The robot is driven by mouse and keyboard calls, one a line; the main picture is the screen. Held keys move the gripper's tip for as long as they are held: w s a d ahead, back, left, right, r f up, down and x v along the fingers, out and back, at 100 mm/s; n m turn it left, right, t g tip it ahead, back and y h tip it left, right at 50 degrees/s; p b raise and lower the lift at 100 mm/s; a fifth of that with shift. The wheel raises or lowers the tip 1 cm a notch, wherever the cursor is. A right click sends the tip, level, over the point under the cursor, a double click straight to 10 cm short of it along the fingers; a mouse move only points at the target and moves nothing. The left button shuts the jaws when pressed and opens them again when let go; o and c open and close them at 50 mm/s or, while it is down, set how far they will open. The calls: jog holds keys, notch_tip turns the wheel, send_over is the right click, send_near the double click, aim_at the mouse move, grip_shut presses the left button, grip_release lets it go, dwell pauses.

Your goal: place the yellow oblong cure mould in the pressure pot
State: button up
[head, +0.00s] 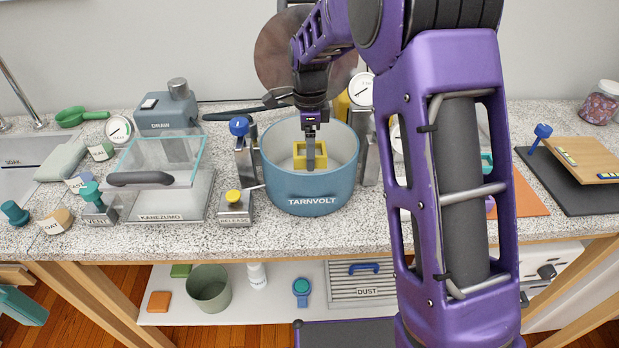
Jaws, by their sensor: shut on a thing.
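The pressure pot (309,193) is a blue-grey round vessel marked TARNVOLT on the counter, with its top open. The yellow oblong cure mould (300,150) is inside the pot's mouth, seen through the opening. My gripper (311,162) points down into the pot and is shut on the mould. The gripper hides part of the mould. I cannot tell whether the mould touches the pot's floor.
A dark round lid (275,55) stands raised behind the pot. Grey clamp posts flank the pot. A RELEASE block with a yellow knob (234,197) and a clear-lidded KANEZUMO box (165,190) are to its left. My arm hides the counter to its right.

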jog(key=shift+w+f, duration=0.1)
jog(key=shift+f, duration=3.3)
jog(key=shift+b, duration=0.3)
jog(key=shift+f, duration=0.2)
jog(key=o, duration=1.3)
jog(key=shift+r, duration=0.1)
notch_tip(320, 180, up, 12)
jog(key=shift+r+p, duration=0.15)
jog(key=shift+p, duration=0.45)
